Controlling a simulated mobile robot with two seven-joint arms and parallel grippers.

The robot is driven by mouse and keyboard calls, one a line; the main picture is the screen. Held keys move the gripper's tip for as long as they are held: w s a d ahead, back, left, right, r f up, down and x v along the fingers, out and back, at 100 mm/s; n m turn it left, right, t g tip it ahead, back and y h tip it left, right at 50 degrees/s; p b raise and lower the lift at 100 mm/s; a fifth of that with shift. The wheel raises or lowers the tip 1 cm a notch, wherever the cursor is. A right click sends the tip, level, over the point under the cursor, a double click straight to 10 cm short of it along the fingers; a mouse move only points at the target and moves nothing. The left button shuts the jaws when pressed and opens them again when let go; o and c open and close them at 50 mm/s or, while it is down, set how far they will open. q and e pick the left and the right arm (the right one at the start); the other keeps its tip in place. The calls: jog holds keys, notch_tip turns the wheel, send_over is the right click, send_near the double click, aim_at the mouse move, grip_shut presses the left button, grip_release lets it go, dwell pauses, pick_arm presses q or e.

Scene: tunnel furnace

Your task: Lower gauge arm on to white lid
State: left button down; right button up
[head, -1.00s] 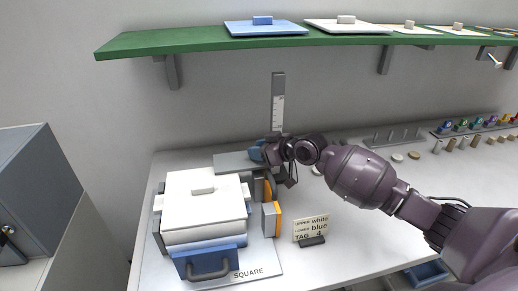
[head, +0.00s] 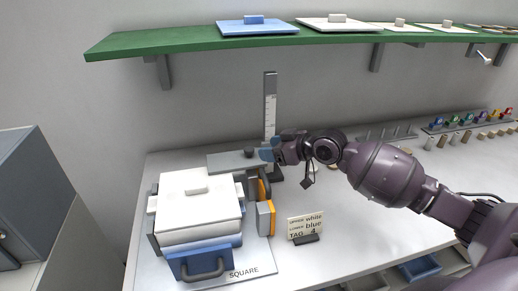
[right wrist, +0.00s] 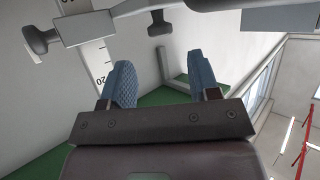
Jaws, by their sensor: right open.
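The gauge is an upright grey post with a white scale (head: 270,105), standing behind and right of the stacked box. Its flat grey gauge arm (head: 225,161) reaches left from the post, behind the back edge of the white lid (head: 180,210); I cannot tell whether they touch. A dark knob (head: 248,152) sits on the arm. My right gripper (head: 267,155) is open beside the post, just right of the knob. In the right wrist view its blue fingertips (right wrist: 162,82) have nothing between them, and a grey bar with dark knobs (right wrist: 92,28) shows beyond. My left gripper is not seen.
The box has a blue lower part with a handled blue front (head: 205,263). Orange-and-grey blocks (head: 265,217) stand at its right, near a tag sign (head: 305,227). A green shelf (head: 200,42) with lids runs overhead. Clear table lies right of the sign.

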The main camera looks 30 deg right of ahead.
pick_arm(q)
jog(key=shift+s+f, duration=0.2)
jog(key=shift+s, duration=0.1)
pick_arm(e)
jog(key=shift+v, duration=2)
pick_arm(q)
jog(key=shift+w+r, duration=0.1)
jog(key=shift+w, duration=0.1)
